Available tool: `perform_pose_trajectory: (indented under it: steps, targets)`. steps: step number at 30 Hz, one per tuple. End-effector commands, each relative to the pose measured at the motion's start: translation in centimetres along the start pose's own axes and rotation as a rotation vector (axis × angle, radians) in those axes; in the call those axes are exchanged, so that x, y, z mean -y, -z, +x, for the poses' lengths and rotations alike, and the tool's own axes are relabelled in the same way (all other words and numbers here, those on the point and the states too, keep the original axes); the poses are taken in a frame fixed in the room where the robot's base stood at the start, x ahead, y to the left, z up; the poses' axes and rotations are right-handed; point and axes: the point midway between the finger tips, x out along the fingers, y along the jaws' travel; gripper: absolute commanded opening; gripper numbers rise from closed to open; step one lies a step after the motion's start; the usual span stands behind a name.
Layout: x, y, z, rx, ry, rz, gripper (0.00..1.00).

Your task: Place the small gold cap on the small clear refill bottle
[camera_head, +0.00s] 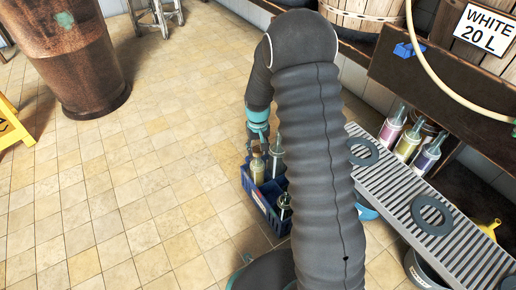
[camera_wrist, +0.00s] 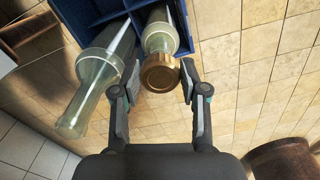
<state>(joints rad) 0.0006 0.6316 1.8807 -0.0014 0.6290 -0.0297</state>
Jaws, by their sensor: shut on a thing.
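The small gold cap (camera_wrist: 160,73) is between the fingertips of my gripper (camera_wrist: 160,72), which is shut on it. The cap covers the mouth end of a small clear bottle (camera_wrist: 160,32) in the wrist view; I cannot tell if it is fully seated. In the head view this bottle (camera_head: 257,170) looks pale yellowish and stands in the blue divided crate (camera_head: 262,207), below my gripper (camera_head: 257,146). Another clear bottle (camera_wrist: 92,75) with a narrow neck stands beside it, left of my fingers in the wrist view. My arm hides part of the crate.
A further bottle (camera_head: 284,205) stands in the crate's near part. A grey slatted rack (camera_head: 400,190) with dark rings (camera_head: 432,214) lies to the right. Coloured bottles (camera_head: 408,142) stand behind it. A rusty barrel (camera_head: 75,60) is at left. Tiled floor left of the crate is clear.

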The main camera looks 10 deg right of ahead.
Motion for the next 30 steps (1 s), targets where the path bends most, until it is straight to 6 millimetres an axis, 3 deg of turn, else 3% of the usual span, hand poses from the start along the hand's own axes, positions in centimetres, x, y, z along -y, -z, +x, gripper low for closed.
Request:
perform_pose_trajectory:
  steps: [9, 10, 13, 23, 30]
  targets:
    - [0.0, 0.0, 0.0, 0.000, 0.000, 0.000, 0.20]
    - [0.0, 0.0, 0.0, 0.000, 0.000, 0.000, 0.49]
    - [0.0, 0.0, 0.0, 0.000, 0.000, 0.000, 0.73]
    - [0.0, 0.0, -0.1, 0.000, 0.000, 0.000, 0.73]
    - [0.0, 0.1, -2.9, -0.004, 0.000, 0.000, 0.73]
